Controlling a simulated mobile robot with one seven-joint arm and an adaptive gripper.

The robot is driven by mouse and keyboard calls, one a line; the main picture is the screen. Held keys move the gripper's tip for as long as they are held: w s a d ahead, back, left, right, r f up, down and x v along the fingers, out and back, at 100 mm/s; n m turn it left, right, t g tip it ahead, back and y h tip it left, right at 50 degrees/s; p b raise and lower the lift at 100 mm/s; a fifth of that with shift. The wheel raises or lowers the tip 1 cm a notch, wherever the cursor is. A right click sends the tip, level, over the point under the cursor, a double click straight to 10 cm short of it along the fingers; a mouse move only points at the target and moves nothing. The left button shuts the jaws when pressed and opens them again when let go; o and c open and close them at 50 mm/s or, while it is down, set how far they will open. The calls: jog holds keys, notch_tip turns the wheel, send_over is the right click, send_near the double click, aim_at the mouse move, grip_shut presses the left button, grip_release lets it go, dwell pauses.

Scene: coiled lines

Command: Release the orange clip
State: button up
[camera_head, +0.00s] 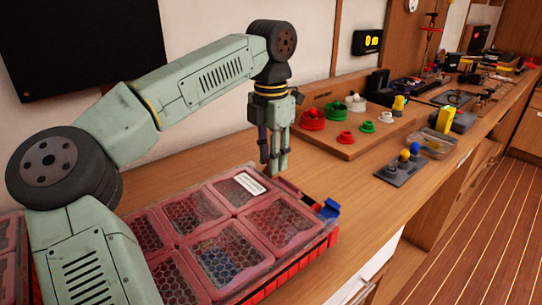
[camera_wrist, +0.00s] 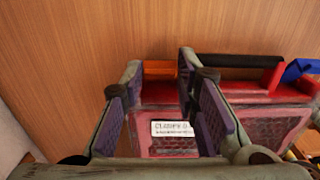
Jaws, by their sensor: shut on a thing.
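The orange clip (camera_wrist: 160,68) shows in the wrist view at the back edge of the red organizer case (camera_wrist: 245,95). My gripper (camera_wrist: 158,66) has one finger on each side of the clip and is shut on it. In the head view my gripper (camera_head: 273,168) points straight down at the far edge of the case (camera_head: 290,272). The clip cannot be made out there. A blue clip (camera_head: 330,208) sticks out at the case's right corner and also shows in the wrist view (camera_wrist: 298,70).
The case has several clear-lidded compartments, one with a white label (camera_head: 249,183). A wooden board (camera_head: 335,148) with red, green and white pieces stands behind it. A grey plate (camera_head: 402,170) with yellow and blue knobs lies to the right. Bare bench lies between them.

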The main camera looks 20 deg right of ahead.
grip_shut()
jog(key=shift+d+r+p, duration=0.15)
jog(key=shift+r+p, duration=0.1)
jog(key=shift+p, duration=0.65)
jog(key=shift+d+y+p, duration=0.15)
jog(key=shift+y+p, duration=0.35)
jog(key=shift+p, duration=0.15)
jog(key=shift+w+d+f+g+y+p, duration=0.2)
jog(key=shift+f+g+y+p, duration=0.1)
jog(key=shift+p, duration=0.6)
jog(key=shift+f, duration=0.2)
jog(key=o, duration=0.7)
grip_release()
